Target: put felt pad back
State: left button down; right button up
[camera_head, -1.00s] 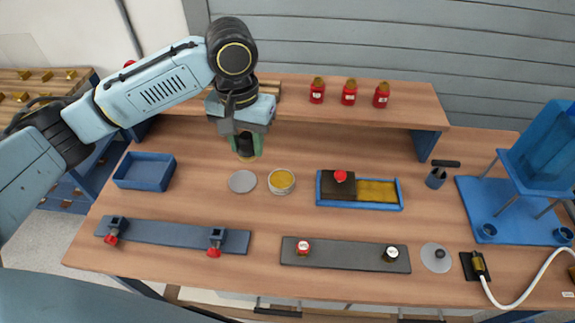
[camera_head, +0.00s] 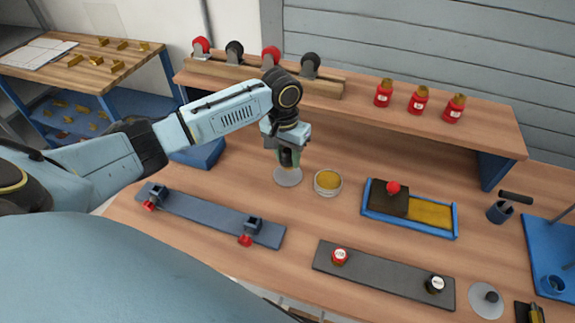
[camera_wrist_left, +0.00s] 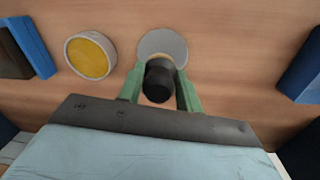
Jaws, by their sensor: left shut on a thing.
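My left gripper (camera_head: 289,158) is shut on the felt pad (camera_wrist_left: 159,82), a dark round grip with a tan edge showing at its far end. In the left wrist view the green fingers (camera_wrist_left: 160,92) stand either side of the grip. The pad is over the near part of a flat grey disc (camera_wrist_left: 164,45), which lies on the bench. In the head view the disc (camera_head: 288,177) is right below the gripper. I cannot tell whether pad and disc touch. The fingers hide most of the pad in the head view. My right gripper is not in view.
A round dish with yellow content (camera_head: 328,182) stands just right of the disc. Further right is a blue tray (camera_head: 409,226) with a red-knobbed dark block. A blue bin (camera_head: 200,153) is left, partly behind my arm. A raised shelf (camera_head: 450,133) runs behind. Bench around the disc's front is clear.

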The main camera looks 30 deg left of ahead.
aim_at(288, 164)
pick_arm(q)
notch_tip(288, 164, down, 3)
jog(key=shift+f+b, duration=0.1)
jog(key=shift+b, duration=0.2)
jog(key=shift+f, duration=0.1)
jog(key=c, duration=1)
grip_release()
jog(key=shift+o, duration=0.2)
jog(key=r, duration=0.3)
jog(key=r+p, duration=0.1)
jog(key=r, duration=0.3)
jog(key=r+p, duration=0.1)
jog(key=r, duration=0.3)
jog(key=shift+a, duration=0.4)
jog(key=shift+a+r, duration=0.1)
jog(key=shift+r, duration=0.45)
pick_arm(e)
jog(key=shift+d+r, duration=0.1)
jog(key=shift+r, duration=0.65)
